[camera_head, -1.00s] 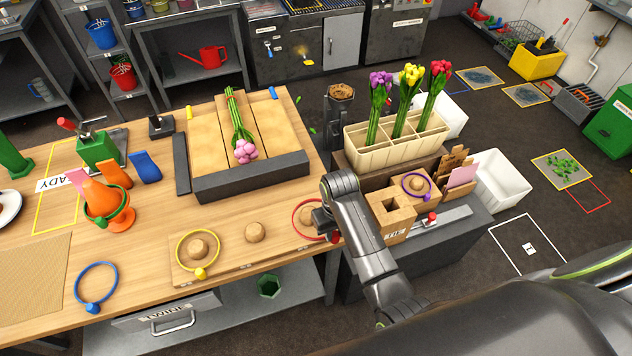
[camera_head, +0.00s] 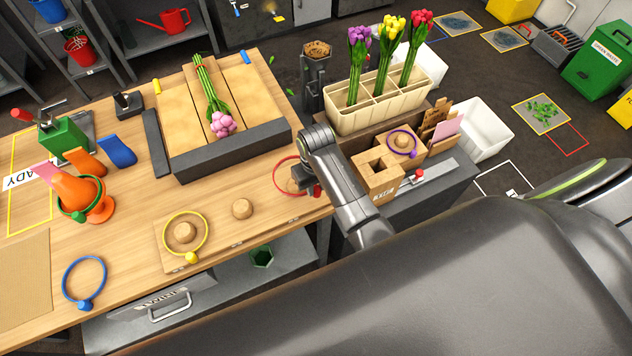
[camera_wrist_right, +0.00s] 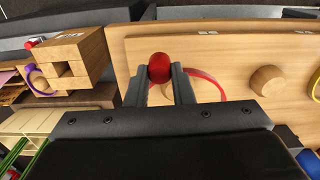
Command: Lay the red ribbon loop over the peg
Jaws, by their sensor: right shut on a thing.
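The red ribbon loop (camera_head: 274,178) is at the right end of the wooden peg board (camera_head: 212,246). My right gripper (camera_head: 313,190) is shut on the loop's red bead, which shows between the fingertips in the right wrist view (camera_wrist_right: 159,68). Part of the loop (camera_wrist_right: 216,82) curves out beside the fingers there. My gripper and wrist partly cover the loop's inside, so I cannot tell whether it rests around a peg or hangs above. A bare round peg (camera_head: 242,209) stands in the middle of the board. A yellow loop (camera_head: 165,246) lies around the left peg (camera_head: 184,232). My left gripper is out of view.
A block with a purple loop (camera_head: 389,140) and a wooden block with a square hole (camera_head: 377,180) stand right of my wrist. The dark-edged tray (camera_head: 232,150) with pink tulips lies behind. A blue loop (camera_head: 65,284) lies at the front left.

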